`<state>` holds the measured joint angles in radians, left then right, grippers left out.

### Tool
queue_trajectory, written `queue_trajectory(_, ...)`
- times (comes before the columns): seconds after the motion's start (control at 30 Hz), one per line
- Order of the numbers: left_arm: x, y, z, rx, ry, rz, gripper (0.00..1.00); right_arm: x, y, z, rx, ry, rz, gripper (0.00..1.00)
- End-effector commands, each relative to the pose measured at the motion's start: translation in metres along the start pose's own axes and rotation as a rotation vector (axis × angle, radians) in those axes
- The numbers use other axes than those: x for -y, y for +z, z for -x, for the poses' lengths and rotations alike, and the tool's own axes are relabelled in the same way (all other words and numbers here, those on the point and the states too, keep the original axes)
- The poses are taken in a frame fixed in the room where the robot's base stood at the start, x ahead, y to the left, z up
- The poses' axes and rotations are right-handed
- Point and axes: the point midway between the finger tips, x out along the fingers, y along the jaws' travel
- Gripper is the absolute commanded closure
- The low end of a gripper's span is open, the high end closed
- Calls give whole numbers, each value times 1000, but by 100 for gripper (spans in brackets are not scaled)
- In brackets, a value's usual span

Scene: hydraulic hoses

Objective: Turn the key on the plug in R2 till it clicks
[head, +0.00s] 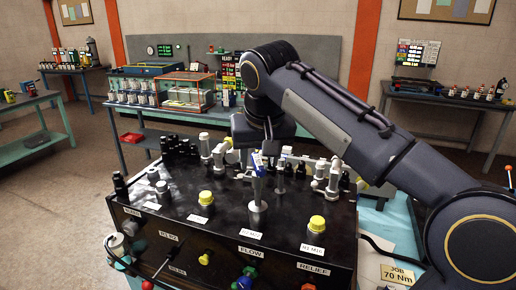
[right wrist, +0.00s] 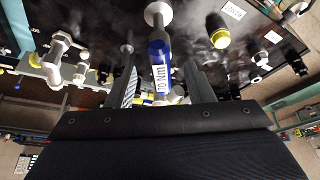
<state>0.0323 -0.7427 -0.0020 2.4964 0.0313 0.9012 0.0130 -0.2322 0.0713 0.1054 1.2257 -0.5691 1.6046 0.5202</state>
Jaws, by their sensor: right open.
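The label in front of that plug (head: 250,233) is too small to read surely. In the right wrist view the key (right wrist: 159,62) has a blue body with a white tag reading about "10 Nm". My right gripper (head: 269,172) is over the key, pointing down. In the right wrist view my right gripper (right wrist: 161,80) is open, one finger on each side of the key, with gaps showing. My left gripper is not in view.
The black block (head: 180,225) carries yellow-capped plugs (head: 317,223) (head: 206,198) on either side of the key. Silver fittings (head: 325,172) and black fittings (head: 180,150) stand behind. Coloured knobs line its front face. Benches with equipment stand farther back.

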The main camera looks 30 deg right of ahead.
Motion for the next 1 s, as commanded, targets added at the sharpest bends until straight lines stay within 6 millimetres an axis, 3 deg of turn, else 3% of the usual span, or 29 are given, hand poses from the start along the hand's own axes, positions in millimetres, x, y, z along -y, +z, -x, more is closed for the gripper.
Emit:
queue_trajectory(0.3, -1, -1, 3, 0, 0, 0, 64, 0, 0, -44, 3, 1, 0, 52)
queue_trajectory(0.7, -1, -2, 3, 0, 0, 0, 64, 0, 0, -53, 1, -1, 0, 52)
queue_trajectory(1.0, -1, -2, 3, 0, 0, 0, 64, 0, 0, -53, 0, -1, 0, 90)
